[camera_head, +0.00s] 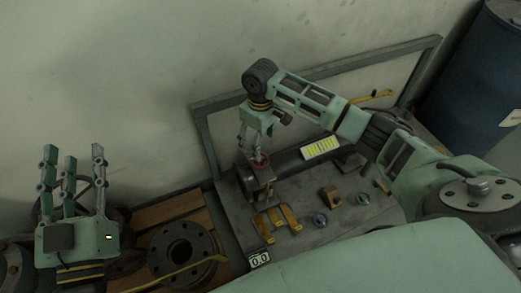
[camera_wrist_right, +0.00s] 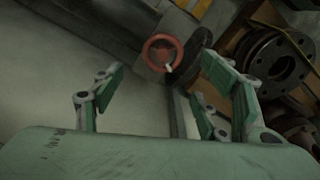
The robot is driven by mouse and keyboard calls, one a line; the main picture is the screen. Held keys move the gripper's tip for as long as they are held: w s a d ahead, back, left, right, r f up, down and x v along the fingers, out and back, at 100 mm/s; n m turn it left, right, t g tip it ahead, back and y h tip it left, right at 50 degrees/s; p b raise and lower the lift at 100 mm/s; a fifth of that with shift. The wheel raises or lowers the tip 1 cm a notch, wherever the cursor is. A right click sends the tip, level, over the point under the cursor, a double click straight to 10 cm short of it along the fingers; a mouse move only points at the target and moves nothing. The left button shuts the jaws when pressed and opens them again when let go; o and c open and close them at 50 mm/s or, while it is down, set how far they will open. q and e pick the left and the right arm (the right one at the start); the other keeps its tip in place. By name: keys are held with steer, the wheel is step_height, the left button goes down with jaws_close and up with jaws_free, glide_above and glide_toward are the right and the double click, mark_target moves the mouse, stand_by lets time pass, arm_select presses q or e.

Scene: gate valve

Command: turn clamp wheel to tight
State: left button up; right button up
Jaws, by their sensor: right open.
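The clamp wheel, a small red ring (camera_head: 260,161), sits on top of an upright clamp at the left end of the workbench. It shows clearly in the right wrist view (camera_wrist_right: 162,50), with a pale handle or spoke at its lower edge. My right gripper (camera_head: 254,148) points down just above the wheel and partly hides it in the head view. Its fingers (camera_wrist_right: 160,88) are spread, with the wheel beyond the tips and nothing held. Contact with the wheel cannot be told. My left gripper (camera_head: 76,165) is open and empty at far left, fingers up.
The metal workbench (camera_head: 225,212) carries a dark pipe (camera_head: 285,162), a yellow-lit box (camera_head: 320,148), yellow brackets (camera_head: 278,220) and small parts. Flanges (camera_head: 180,250) lie on a wooden pallet at left. A blue barrel (camera_head: 485,75) stands at right.

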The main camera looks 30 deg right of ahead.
step_height(320, 180, up, 4)
steer(key=shift+r, duration=0.1)
stand_by(0.5)
